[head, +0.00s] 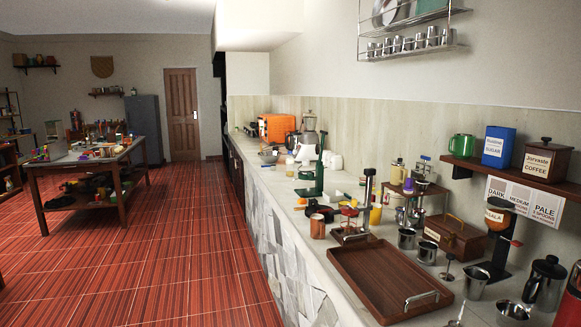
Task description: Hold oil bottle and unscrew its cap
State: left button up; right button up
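No oil bottle can be told for certain. On the stone counter (333,262) a small pale bottle (290,166) stands far along, left of a green stand. A yellowish bottle with a dark top (397,172) stands on a small rack nearer the wall. A yellow container (376,212) stands in front of that rack, partly hidden by a press-like stand. The labels and caps of these are too small to read. Neither of my grippers shows in the view.
A wooden tray (352,263) with a metal handle lies on the near counter. Metal cups (427,252), a wooden box (455,237) and a French press (545,282) crowd its right. A shelf (500,172) juts from the wall. Open red floor (190,250) lies left.

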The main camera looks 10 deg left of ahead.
aim_at(289, 159)
jog(key=i+j+u, duration=0.2)
jog(key=i+j, duration=0.15)
jog(key=i+j+u, duration=0.25)
jog(key=i, duration=0.25)
jog(key=i+j+u, duration=0.2)
jog(key=i, duration=0.25)
jog(key=i+j+u, duration=0.2)
jog(key=i, duration=2.1)
jog(key=i+z, duration=0.1)
jog(key=i, duration=0.7)
jog(key=i+j+z, duration=0.15)
jog(key=i, duration=0.65)
